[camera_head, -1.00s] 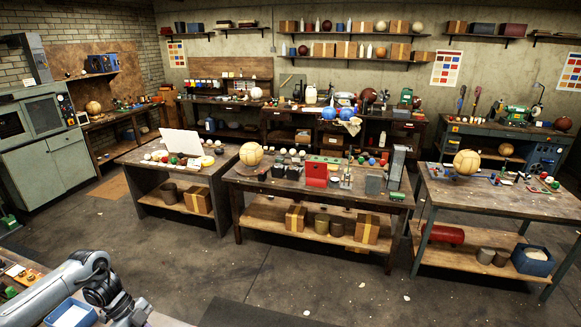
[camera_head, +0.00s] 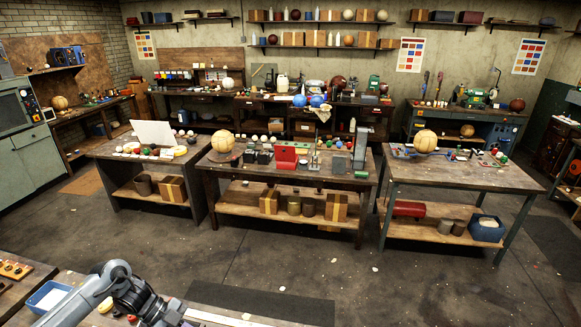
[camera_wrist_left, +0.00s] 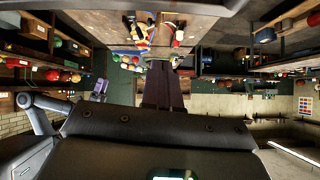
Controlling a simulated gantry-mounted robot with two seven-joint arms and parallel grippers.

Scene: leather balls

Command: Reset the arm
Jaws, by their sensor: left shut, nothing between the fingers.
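My left arm (camera_head: 112,288) comes in at the bottom left of the head view, bent over the near workbench. Its far end runs down to the bottom edge, where the fingers cannot be made out. In the left wrist view my left gripper (camera_wrist_left: 163,68) shows two dark fingers side by side, shut with nothing between them. No object touches the fingers there. The room looks upside down in that view. My right arm and gripper are not in view.
A blue bin (camera_head: 50,297) and a strip of controls (camera_head: 14,270) lie close to my left arm. Open floor (camera_head: 200,245) and a dark mat (camera_head: 265,305) lie beyond. Three worktables stand across the room; the middle one (camera_head: 290,176) holds a leather ball (camera_head: 223,142).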

